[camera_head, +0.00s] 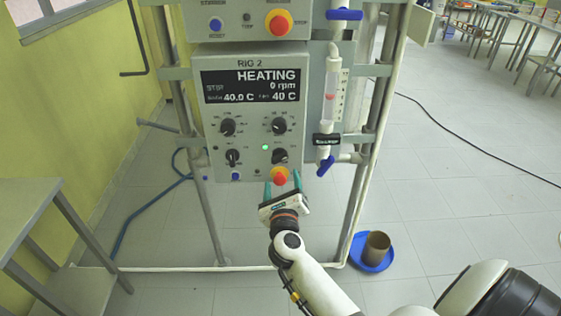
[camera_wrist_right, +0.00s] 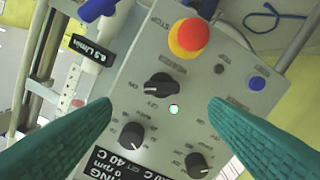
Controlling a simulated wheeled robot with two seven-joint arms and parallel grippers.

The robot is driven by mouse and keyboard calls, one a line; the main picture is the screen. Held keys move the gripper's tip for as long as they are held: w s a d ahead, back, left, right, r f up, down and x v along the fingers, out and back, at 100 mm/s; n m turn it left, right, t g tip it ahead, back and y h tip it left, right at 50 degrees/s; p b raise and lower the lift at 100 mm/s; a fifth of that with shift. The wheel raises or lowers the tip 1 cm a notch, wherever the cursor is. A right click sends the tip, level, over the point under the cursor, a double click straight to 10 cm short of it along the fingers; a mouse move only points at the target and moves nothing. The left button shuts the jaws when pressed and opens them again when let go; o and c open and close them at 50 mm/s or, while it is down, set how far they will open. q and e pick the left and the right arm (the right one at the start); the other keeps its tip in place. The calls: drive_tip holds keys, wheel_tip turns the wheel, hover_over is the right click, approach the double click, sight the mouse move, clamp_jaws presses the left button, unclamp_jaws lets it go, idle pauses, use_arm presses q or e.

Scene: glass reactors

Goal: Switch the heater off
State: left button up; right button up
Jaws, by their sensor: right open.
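The grey control box (camera_head: 255,110) has a lit display (camera_head: 252,87) reading HEATING, 0 rpm, 40.0 C and 40 C. On its lower right is a black switch knob (camera_head: 279,156), which also shows in the right wrist view (camera_wrist_right: 160,85) beside a lit green lamp (camera_wrist_right: 174,109). Below the knob in the head view is a red-and-yellow stop button (camera_head: 279,175). My right gripper (camera_head: 283,184) is open and empty, its teal fingertips near the stop button. In the right wrist view, its fingers (camera_wrist_right: 160,104) are spread on either side below the knob. My left gripper is not in view.
Other black knobs (camera_head: 228,127) and a blue button (camera_head: 236,176) are on the same panel. A flow tube with a blue valve (camera_head: 325,165) stands close on the right. A brown pot in a blue dish (camera_head: 372,263) is on the floor. A table (camera_head: 25,210) is at left.

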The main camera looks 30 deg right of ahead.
sight(280, 160)
drive_tip(key=x, duration=0.9)
drive_tip(key=shift+w+a, duration=0.1)
drive_tip(key=shift+w, duration=0.1)
drive_tip(key=shift+c, duration=0.6)
drive_tip(key=c, duration=0.9)
